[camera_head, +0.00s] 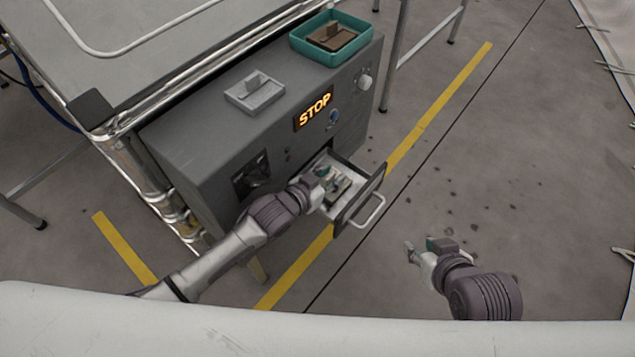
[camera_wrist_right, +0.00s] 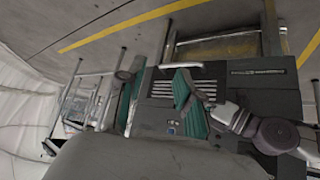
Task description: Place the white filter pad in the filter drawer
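The white filter pad (camera_head: 257,88) appears as a pale square piece with an upright grip, in a shallow light tray (camera_head: 236,101) on top of the grey cabinet. The filter drawer (camera_head: 369,188) is pulled out of the cabinet's front, with a pale interior and a bar handle. My left gripper (camera_head: 333,181) is at the drawer's opening, its fingers over or inside it.
A teal tray (camera_head: 298,42) on the cabinet (camera_head: 200,150) holds a brown pad (camera_head: 331,36) with a grip. A lit STOP sign (camera_head: 314,108) and knobs are on the front. Yellow lines mark the floor.

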